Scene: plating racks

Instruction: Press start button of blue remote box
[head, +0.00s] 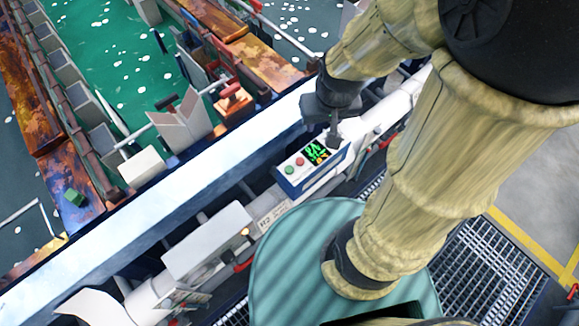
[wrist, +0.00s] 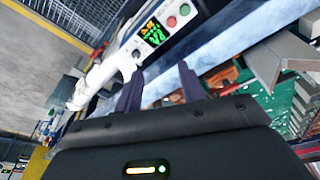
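The blue remote box (head: 312,166) has a white top with a green button (head: 290,170), a red button (head: 300,161) and a lit dark display (head: 317,152). In the wrist view the box (wrist: 148,53) lies beyond the fingertips, with the red button (wrist: 171,21) and green button (wrist: 184,9) near the top edge. My gripper (head: 333,143) is above the box's display end, away from the buttons. In the wrist view its two dark fingers (wrist: 160,68) are apart with nothing between them. Any contact with the box cannot be told.
A pale rail (head: 180,185) runs diagonally behind the box. Beyond it are a green liquid tank (head: 120,60) and rusty racks (head: 215,18). White pipes (head: 385,105) adjoin the box. Metal grating (head: 485,265) and a yellow floor line (head: 530,245) lie right.

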